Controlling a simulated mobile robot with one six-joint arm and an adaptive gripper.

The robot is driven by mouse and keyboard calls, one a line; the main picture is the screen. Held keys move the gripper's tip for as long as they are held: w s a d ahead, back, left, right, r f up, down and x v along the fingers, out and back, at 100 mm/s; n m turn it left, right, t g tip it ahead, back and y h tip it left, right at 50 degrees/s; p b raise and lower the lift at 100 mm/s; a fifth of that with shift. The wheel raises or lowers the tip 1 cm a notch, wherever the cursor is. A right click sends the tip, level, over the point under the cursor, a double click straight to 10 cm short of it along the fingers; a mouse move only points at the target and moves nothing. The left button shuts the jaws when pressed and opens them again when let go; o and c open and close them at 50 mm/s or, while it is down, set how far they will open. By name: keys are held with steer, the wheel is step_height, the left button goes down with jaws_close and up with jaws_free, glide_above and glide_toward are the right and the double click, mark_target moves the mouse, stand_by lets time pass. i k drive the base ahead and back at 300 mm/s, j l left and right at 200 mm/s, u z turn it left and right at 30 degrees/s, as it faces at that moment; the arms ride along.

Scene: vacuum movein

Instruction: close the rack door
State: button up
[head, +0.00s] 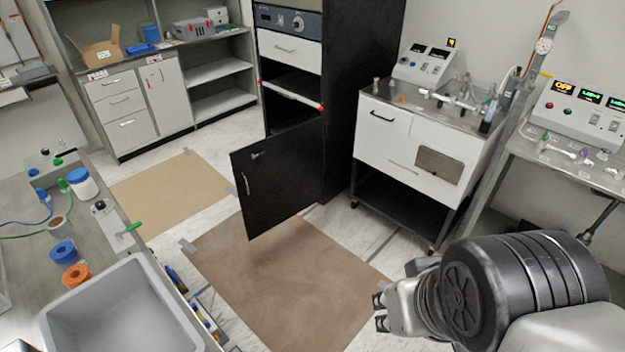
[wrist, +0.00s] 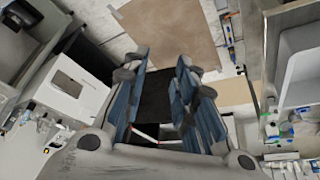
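The rack door (head: 285,180) is a black panel standing swung open from the lower part of the tall black rack (head: 345,70). Its right edge meets the rack, and its left edge stands out over the floor. A silver handle (head: 246,184) sits near the free edge. My gripper (head: 379,312) is low at the right in the head view, apart from the door. In the wrist view my gripper (wrist: 160,72) has its blue-sided fingers spread with nothing held. A black surface (wrist: 154,98) shows beyond them; I cannot tell whether it is door or rack.
A white-fronted bench (head: 430,130) stands right of the rack, with another bench (head: 575,150) beyond. A counter with a grey sink (head: 120,300) is at the left. A brown floor mat (head: 275,280) lies clear before the door. Grey cabinets (head: 150,100) stand at the back left.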

mark_target(272, 186)
steer(key=i+l+u, duration=0.55)
steer(key=i, duration=0.5)
steer(key=i+l+u, duration=0.1)
steer(key=i+l, duration=0.35)
steer(key=i, duration=0.2)
steer(key=i+l+u, duration=0.15)
steer(key=i+l, duration=0.25)
steer(key=i, duration=0.2)
steer(key=i+l+u, duration=0.15)
steer(key=i+l, duration=0.3)
steer(key=i, duration=0.15)
